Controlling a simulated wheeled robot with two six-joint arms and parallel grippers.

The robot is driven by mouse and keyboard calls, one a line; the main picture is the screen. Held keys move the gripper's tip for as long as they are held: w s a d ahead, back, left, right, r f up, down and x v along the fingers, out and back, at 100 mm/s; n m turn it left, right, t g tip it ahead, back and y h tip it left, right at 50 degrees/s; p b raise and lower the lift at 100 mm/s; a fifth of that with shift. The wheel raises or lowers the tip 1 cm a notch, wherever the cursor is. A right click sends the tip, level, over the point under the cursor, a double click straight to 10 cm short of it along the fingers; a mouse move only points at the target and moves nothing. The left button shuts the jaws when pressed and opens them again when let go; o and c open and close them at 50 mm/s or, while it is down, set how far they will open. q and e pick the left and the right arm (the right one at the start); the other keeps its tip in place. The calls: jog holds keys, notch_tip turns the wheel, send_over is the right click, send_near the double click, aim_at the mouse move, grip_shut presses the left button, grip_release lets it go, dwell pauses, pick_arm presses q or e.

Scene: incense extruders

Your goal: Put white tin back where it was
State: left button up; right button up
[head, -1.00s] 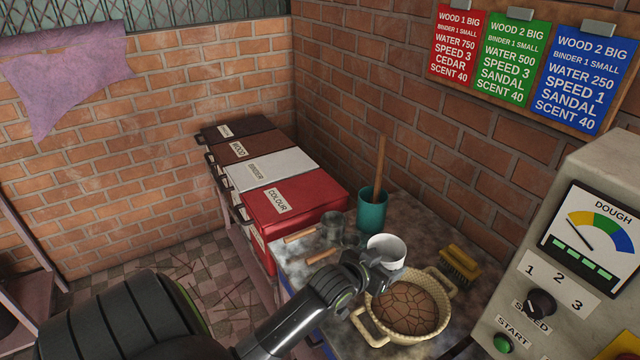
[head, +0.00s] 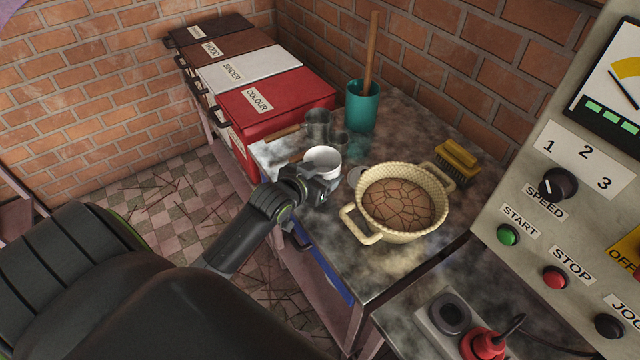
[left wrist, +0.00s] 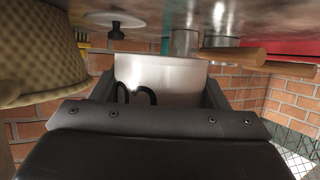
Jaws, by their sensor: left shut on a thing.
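The white tin (head: 322,159) is a short white round vessel, upright with its open top showing in the head view. My left gripper (head: 318,182) is shut on it at the near left edge of the worktop. In the left wrist view the tin (left wrist: 160,80) fills the space between the fingers and shows a black marking. I cannot tell whether its base touches the worktop. A pale flat disc (head: 355,176) lies right of the tin; a disc with a dark knob (left wrist: 115,20) shows in the left wrist view. My right gripper is not in view.
Metal scoops (head: 318,125) with wooden handles lie just behind the tin. A teal cup (head: 361,108) holds a wooden stick. A cream basket (head: 428,185) with a cracked brown mass stands to the right, beside a yellow brush (head: 458,158). Labelled bins (head: 275,105) stand behind left.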

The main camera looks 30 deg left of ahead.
pick_arm(q)
jog(key=shift+f, duration=2.3)
jog(key=shift+f, duration=0.15)
jog(key=o, duration=1)
jog(key=shift+o, duration=0.2)
jog(key=shift+s+r, duration=0.15)
jog(key=shift+r, duration=0.1)
jog(key=v, duration=1.1)
jog(key=shift+s, duration=0.35)
